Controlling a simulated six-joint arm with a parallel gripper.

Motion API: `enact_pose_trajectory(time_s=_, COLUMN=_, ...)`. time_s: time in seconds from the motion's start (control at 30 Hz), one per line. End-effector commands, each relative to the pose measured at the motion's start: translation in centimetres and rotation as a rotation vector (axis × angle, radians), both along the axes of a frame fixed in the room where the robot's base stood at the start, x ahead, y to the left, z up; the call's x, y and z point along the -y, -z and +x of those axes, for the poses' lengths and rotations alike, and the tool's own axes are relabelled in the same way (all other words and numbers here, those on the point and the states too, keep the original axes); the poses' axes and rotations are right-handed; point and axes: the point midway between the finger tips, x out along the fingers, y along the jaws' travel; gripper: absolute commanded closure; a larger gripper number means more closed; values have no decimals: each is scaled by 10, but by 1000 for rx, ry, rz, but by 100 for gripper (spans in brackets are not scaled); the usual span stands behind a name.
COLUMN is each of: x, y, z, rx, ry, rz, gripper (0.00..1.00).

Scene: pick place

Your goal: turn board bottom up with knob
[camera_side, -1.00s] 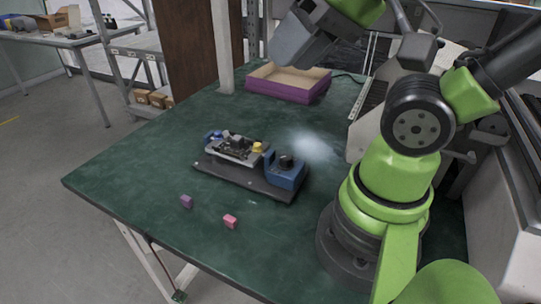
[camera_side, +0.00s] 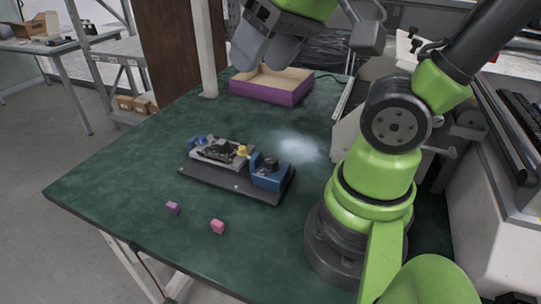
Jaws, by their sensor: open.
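The board (camera_side: 222,152) sits in a fixture on a black base plate (camera_side: 228,183) in the middle of the green table. Its details are small, and I cannot tell which face is up. A dark round knob (camera_side: 271,163) tops the blue block (camera_side: 268,178) at the right end of the fixture. A yellow part (camera_side: 242,150) shows beside the board, and a smaller blue part (camera_side: 196,143) is at the left end. My gripper (camera_side: 262,60) is open and empty, high above the back of the table, well apart from the fixture.
A purple-sided open box (camera_side: 268,94) stands at the back of the green table (camera_side: 120,178), below my gripper in the picture. A purple cube (camera_side: 172,208) and a pink cube (camera_side: 217,227) lie in front of the fixture. The table's left side is clear.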

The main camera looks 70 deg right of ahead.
Motion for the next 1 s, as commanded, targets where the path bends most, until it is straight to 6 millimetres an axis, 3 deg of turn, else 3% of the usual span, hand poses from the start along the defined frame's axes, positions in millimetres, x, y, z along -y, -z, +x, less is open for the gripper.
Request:
enact_pose_trajectory(time_s=0.27, x=40, y=43, z=51, rx=-363, ry=-107, rz=-131, gripper=45)
enact_pose_trajectory(time_s=0.43, x=69, y=85, z=71, rx=-583, ry=-198, rz=-159, gripper=45)
enact_pose_trajectory(time_s=0.7, x=101, y=144, z=78, rx=-822, ry=-320, rz=-147, gripper=45)
enact_pose_trajectory(time_s=1.0, x=107, y=170, z=70, rx=-871, ry=-347, rz=-138, gripper=45)
